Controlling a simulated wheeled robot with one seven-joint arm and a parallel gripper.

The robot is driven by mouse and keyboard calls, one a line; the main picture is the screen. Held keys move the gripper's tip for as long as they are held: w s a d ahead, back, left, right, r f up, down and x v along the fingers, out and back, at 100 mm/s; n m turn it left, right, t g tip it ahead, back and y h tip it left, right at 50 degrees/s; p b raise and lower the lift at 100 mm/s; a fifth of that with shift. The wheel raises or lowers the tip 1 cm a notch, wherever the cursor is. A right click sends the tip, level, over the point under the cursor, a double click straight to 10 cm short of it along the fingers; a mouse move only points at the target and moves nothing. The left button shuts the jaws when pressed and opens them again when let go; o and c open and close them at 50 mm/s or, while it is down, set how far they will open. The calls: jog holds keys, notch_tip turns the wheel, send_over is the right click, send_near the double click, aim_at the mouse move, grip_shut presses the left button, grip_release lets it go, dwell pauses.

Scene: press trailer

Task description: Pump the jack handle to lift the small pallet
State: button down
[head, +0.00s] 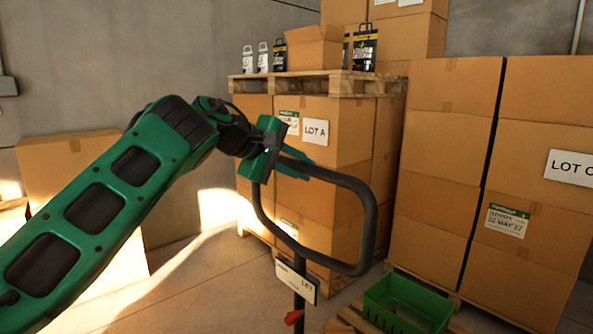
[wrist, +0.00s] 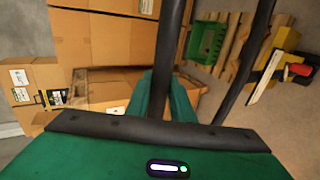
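The jack handle (head: 368,225) is a black closed loop standing upright on a black shaft. A white label reading LIFT (head: 297,281) and a red lever (head: 293,317) are below it. My green gripper (head: 298,168) is at the loop's upper left, with its fingers close together at the bar. In the wrist view, the handle bar (wrist: 170,50) runs between the two green fingers (wrist: 166,95), which look shut on it. The small wooden pallet (head: 348,318) is low at the right, with a green crate (head: 412,296) on it. Its lower part is cut off.
Stacked cartons marked LOT A (head: 340,140) stand behind the handle, with a wooden pallet (head: 320,84) on top. More tall cartons (head: 445,160) stand at the right. Another carton (head: 70,170) is at the left, partly behind my arm. Bare floor (head: 190,285) shows at the lower left.

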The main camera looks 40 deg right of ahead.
jog(key=shift+f, duration=0.1)
jog(key=a+f, duration=0.3)
jog(key=a, duration=1)
jog(key=s+a+f, duration=0.1)
jog(key=a+f, duration=0.1)
jog(key=a, duration=1)
jog(key=a+f, duration=0.3)
jog(key=a, duration=1)
jog(key=d+r, duration=0.3)
jog(key=d, duration=0.6)
jog(key=d+r, duration=0.3)
jog(key=d, duration=0.7)
jog(key=shift+w+r, duration=0.15)
jog(key=shift+w, duration=0.1)
jog(key=d, duration=0.6)
jog(key=d+r, duration=0.1)
jog(key=d, duration=1.2)
jog(key=shift+w+r, duration=0.35)
jog(key=shift+r, duration=0.05)
